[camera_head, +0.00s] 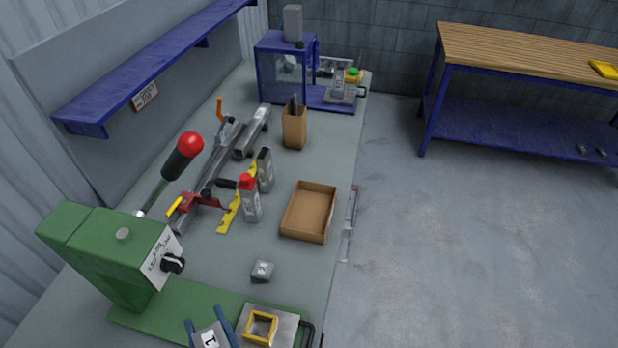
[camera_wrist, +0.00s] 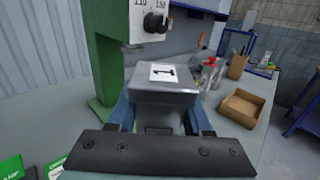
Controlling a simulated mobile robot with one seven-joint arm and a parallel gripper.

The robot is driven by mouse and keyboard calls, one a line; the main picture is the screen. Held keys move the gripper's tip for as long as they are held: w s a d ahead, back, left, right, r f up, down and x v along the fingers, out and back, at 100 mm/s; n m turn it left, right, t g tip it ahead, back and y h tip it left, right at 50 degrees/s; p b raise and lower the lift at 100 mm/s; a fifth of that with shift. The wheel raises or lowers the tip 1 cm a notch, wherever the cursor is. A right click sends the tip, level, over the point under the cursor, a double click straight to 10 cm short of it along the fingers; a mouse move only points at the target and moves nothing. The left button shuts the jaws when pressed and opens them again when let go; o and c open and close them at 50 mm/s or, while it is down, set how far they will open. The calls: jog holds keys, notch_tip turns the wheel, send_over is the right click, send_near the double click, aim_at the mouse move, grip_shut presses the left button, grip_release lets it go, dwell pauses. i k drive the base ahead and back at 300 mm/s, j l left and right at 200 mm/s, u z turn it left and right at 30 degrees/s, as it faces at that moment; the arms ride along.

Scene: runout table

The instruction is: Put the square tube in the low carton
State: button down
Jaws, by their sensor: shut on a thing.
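My gripper (camera_head: 207,320) is at the bottom edge of the head view, with blue fingers on both sides of a grey square-sided piece (camera_head: 211,338) with a white label marked 1. In the wrist view my gripper (camera_wrist: 160,112) is shut on this piece (camera_wrist: 180,82), which looks like the square tube; its ends are not clearly shown. The low carton (camera_head: 289,231) is an open, shallow brown box on the bench, apart from the gripper and farther up the head view. It looks empty. It also shows at right in the wrist view (camera_wrist: 236,115).
A green machine (camera_head: 100,250) stands left of my gripper. A small labelled grey block (camera_head: 262,271) lies before the carton. A yellow-framed plate (camera_head: 283,326) is beside my gripper.

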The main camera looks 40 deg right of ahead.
aim_at(310, 214)
jog(key=i+l+z, duration=0.1)
jog(key=i+z, duration=0.25)
jog(key=i+l+z, duration=0.1)
jog(key=z, duration=0.2)
jog(key=i+z, duration=0.35)
jog(key=k, duration=0.1)
